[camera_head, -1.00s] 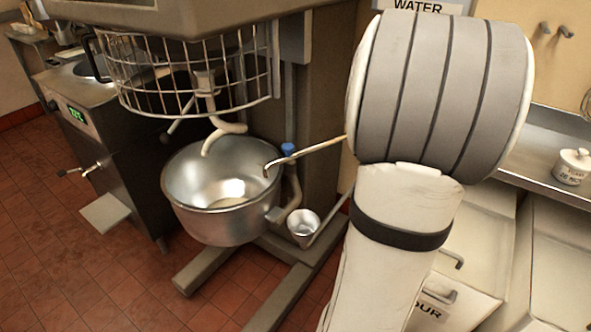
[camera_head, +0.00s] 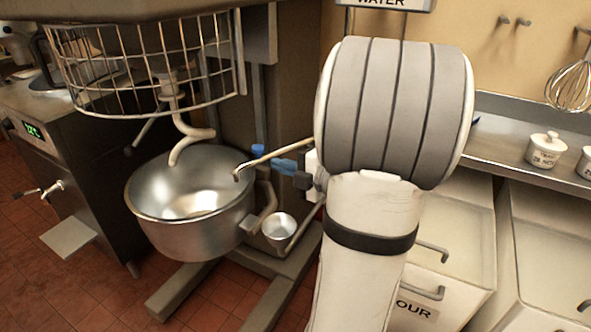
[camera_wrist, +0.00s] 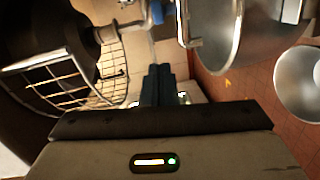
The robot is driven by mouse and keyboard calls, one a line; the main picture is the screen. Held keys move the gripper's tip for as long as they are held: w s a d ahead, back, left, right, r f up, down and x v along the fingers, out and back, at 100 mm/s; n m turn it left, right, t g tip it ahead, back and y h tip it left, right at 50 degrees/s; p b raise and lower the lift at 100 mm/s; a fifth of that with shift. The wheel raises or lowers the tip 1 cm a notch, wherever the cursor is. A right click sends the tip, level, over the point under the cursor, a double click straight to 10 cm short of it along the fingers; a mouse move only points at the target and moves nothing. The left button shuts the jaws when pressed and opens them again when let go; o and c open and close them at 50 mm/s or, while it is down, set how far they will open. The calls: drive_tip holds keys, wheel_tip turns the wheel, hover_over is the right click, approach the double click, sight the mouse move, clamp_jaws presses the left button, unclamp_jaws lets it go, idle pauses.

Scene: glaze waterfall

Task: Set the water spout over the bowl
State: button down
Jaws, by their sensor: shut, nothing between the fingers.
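The water spout (camera_head: 275,155) is a thin brass-coloured pipe coming from behind my arm, with a downturned tip. In the head view the tip overlaps the right inner side of the steel mixing bowl (camera_head: 185,230), near the rim; I cannot tell its exact depth. My gripper (camera_head: 280,166) shows to the left of my arm, just below the spout. In the wrist view my gripper (camera_wrist: 158,82) has its dark fingers together, with nothing between them. A bent pipe (camera_wrist: 184,25) shows there against a shiny steel bowl (camera_wrist: 222,40). I cannot tell whether the fingers touch the spout.
A wire guard (camera_head: 150,108) and dough hook (camera_head: 190,142) hang over the bowl. A blue knob (camera_head: 258,151) and small steel cup (camera_head: 279,227) are right of the bowl. White bins (camera_head: 455,240) and a counter (camera_head: 500,118) stand at right.

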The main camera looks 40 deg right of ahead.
sight(255, 152)
drive_tip(key=shift+w+d+f, duration=0.1)
drive_tip(key=shift+w+f, duration=0.1)
drive_tip(key=shift+w, duration=1)
drive_tip(key=shift+w+f, duration=0.15)
drive_tip(key=shift+w, duration=1.1)
drive_tip(key=shift+w+d+f, duration=0.1)
drive_tip(key=shift+w+f, duration=0.1)
drive_tip(key=shift+w, duration=1)
